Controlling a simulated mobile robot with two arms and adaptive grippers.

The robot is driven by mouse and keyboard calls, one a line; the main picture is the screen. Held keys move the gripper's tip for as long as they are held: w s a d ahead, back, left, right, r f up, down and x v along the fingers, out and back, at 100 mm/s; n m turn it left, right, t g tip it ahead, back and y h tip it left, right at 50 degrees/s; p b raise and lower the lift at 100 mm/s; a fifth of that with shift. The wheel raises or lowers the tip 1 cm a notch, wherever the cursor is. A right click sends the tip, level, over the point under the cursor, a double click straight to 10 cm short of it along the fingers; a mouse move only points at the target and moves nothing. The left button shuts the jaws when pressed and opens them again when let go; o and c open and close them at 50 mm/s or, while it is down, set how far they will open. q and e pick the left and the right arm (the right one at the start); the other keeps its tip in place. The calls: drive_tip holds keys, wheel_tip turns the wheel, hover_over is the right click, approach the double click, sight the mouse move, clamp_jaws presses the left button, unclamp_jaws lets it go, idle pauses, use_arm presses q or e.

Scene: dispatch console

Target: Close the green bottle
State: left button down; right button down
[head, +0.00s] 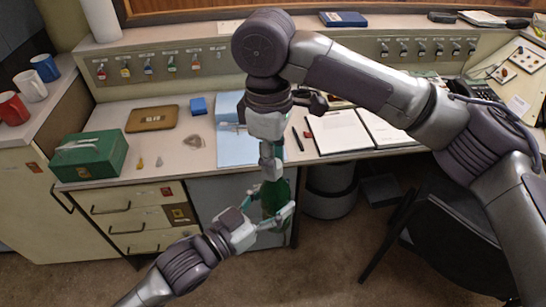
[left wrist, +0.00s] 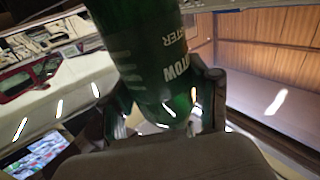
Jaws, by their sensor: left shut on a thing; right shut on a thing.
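The green bottle (head: 273,198) stands upright in the air in front of the desk. My left gripper (head: 267,219) is shut around its body from below left. In the left wrist view the bottle (left wrist: 145,60) with pale lettering fills the space between the fingers of my left gripper (left wrist: 165,118). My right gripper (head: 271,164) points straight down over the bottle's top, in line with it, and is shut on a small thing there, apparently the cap. Its fingers hide the cap and the bottle's mouth, so I cannot tell how the cap sits.
The desk holds a green box (head: 88,157), a brown flat case (head: 152,118), a blue block (head: 198,105), a blue folder (head: 236,150) and an open binder (head: 340,131). Mugs (head: 30,87) stand at far left. A black chair (head: 440,235) is at right; a bin (head: 330,190) is under the desk.

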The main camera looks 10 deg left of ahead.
drive_tip(key=m, duration=0.4)
drive_tip(key=shift+m, duration=0.3)
drive_tip(key=m, duration=1.3)
drive_tip(key=shift+m, duration=0.3)
drive_tip(key=c, duration=0.7)
unclamp_jaws()
drive_tip(key=shift+c, duration=0.2)
wheel_tip(320, 180, up, 12)
drive_tip(key=shift+w+a, duration=0.2)
drive_tip(key=shift+a, duration=0.1)
drive_tip(key=shift+f, duration=0.1)
